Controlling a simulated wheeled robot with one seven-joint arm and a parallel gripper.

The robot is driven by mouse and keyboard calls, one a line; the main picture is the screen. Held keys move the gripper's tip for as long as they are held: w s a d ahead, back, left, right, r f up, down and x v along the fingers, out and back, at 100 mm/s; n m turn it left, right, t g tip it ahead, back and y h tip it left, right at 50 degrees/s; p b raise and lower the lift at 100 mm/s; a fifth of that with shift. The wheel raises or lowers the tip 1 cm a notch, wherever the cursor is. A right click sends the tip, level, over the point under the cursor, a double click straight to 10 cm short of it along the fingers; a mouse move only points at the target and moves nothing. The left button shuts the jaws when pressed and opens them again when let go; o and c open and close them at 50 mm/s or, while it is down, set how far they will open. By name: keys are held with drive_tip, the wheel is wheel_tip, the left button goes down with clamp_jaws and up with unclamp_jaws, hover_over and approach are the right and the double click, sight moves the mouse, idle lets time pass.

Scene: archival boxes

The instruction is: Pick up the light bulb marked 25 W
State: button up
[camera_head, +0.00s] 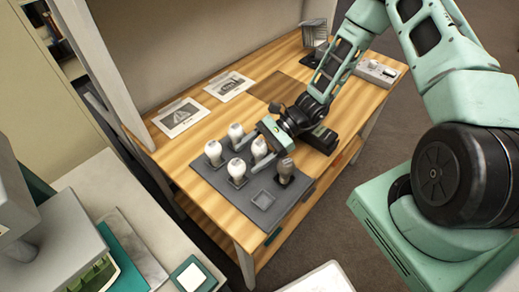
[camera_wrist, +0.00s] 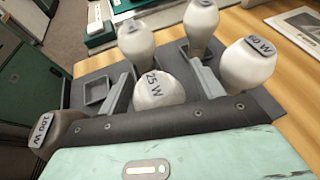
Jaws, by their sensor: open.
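The white light bulb marked 25 W (camera_wrist: 158,92) stands in the grey tray (camera_wrist: 88,68). In the wrist view it is between the two fingers of my gripper (camera_wrist: 162,76), with its label facing the camera. The fingers are open, and a gap shows on the right side; contact on the left cannot be told. In the head view my gripper (camera_head: 263,143) reaches over the tray (camera_head: 222,190) from the upper right, and the 25 W bulb (camera_head: 259,149) appears between its fingers. The lower part of the bulb is hidden in the wrist view.
A bulb that seems marked 60 W (camera_wrist: 248,66) stands close right of the fingers. A greyish 100 W bulb (camera_wrist: 58,128) is close on the left. Two more white bulbs (camera_wrist: 136,42) stand beyond. One tray socket (camera_head: 263,200) is empty. Printed sheets (camera_head: 180,117) lie on the wooden table.

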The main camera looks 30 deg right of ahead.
drive_tip(key=shift+c, duration=0.4)
drive_tip(key=c, duration=1)
